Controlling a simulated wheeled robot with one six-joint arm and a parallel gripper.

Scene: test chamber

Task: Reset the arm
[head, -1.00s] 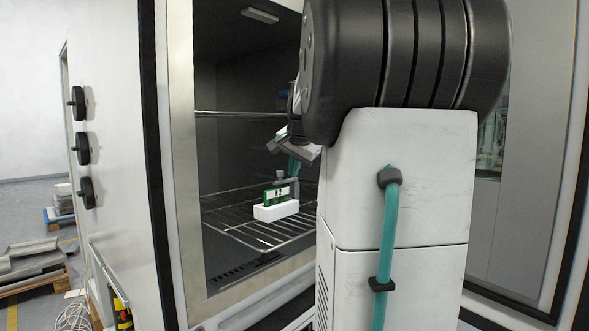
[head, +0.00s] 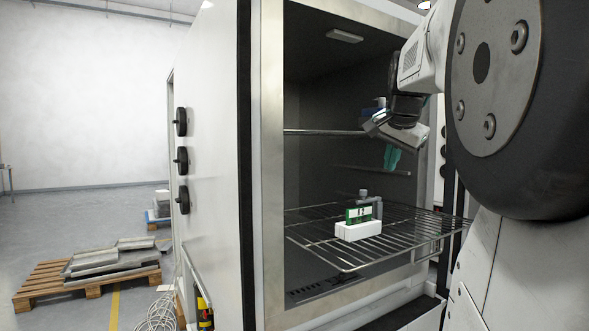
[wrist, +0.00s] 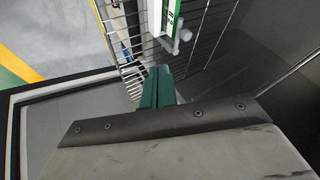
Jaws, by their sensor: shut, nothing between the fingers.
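My arm reaches in from the right in the head view, with my gripper (head: 391,158) hanging in the chamber opening. Its teal fingers are together and empty, also in the wrist view (wrist: 158,84). The gripper is above the wire shelf (head: 318,238), apart from it. A green board (head: 359,214) stands upright in a white block (head: 357,231) on the shelf. A small grey fixture (head: 375,204) is just behind the board. The wrist view shows part of the board (wrist: 173,18) and the shelf bars (wrist: 212,30) beyond the fingers.
The test chamber (head: 270,170) is open at the front, and its left frame stands between the opening and a panel with several black knobs (head: 181,160). A pallet with metal sheets (head: 95,268) and coiled cable (head: 160,315) are on the floor at left. Open floor lies beyond.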

